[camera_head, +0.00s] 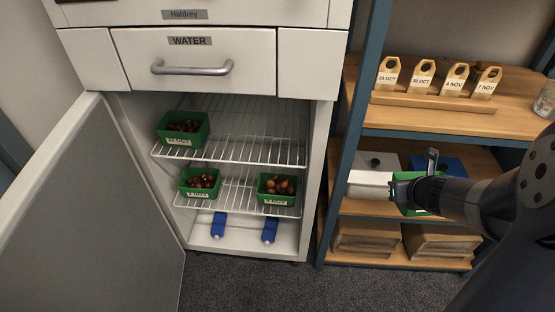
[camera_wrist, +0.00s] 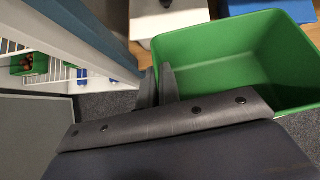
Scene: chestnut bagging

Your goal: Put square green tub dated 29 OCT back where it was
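My gripper (camera_head: 415,190) is at the right, in front of the shelf unit. It is shut on the near wall of a square green tub (camera_head: 402,178). In the wrist view the tub (camera_wrist: 235,50) looks empty, with one finger on each side of its wall (camera_wrist: 157,84). It is held clear of the cabinet; its date label cannot be read. In the open cabinet, a green tub of chestnuts (camera_head: 183,130) stands at the left of the upper wire shelf. Two more filled green tubs, left (camera_head: 200,184) and right (camera_head: 277,190), stand on the lower wire shelf.
The cabinet door (camera_head: 95,200) stands open to the left. The upper wire shelf (camera_head: 250,135) is bare at its middle and right. A blue post (camera_head: 350,130) separates cabinet and shelf unit. Dated paper bags stand in a wooden rack (camera_head: 430,103). A white box (camera_head: 370,180) sits behind my gripper.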

